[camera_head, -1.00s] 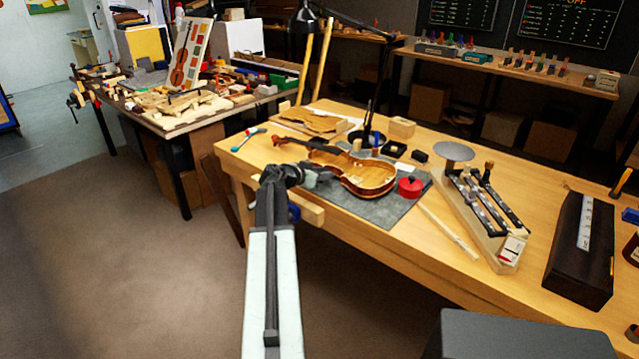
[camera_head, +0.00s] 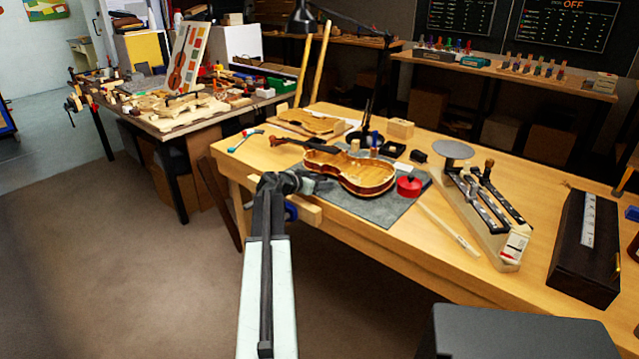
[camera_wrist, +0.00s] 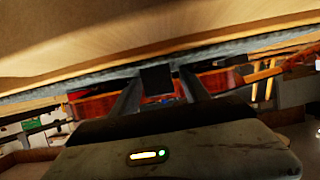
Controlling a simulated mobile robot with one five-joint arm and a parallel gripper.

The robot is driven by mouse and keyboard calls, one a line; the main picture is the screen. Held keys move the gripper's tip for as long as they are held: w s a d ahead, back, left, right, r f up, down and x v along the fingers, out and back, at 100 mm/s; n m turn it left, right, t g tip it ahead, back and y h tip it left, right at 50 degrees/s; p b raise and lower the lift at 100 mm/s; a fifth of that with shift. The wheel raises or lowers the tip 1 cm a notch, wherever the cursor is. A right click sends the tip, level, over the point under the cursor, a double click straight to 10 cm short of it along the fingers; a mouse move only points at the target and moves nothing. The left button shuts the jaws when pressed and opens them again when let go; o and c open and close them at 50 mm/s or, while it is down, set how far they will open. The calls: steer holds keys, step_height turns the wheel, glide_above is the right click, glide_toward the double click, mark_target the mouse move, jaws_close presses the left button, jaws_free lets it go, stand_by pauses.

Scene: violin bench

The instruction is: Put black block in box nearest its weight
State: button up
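A small black block (camera_head: 418,156) sits on the bench, left of the round pan (camera_head: 453,149) of a balance (camera_head: 500,240). A dark, low, square open-looking item (camera_head: 393,149) lies just left of the block. My gripper (camera_head: 318,184) is at the bench's front edge, beside the violin, well left of the block. In the wrist view, my gripper (camera_wrist: 160,82) has its fingers apart. A dark square (camera_wrist: 155,80) shows between them, with gaps at its sides; I cannot tell what it is or how far off. Which box matches the block's weight cannot be read.
A wooden block (camera_head: 400,129), a lamp and a long dark case (camera_head: 585,250) are on the bench (camera_head: 535,175). Small boxes (camera_head: 435,50) stand on the back shelf. Floor is clear at left.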

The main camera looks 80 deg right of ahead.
steer(key=shift+a+r+p, duration=0.1)
steer(key=shift+r+p, duration=0.2)
steer(key=shift+p, duration=0.05)
steer(key=p+v, duration=0.4)
steer(key=v, duration=0.7)
steer(key=shift+w+a, duration=0.25)
steer(key=shift+a, duration=0.1)
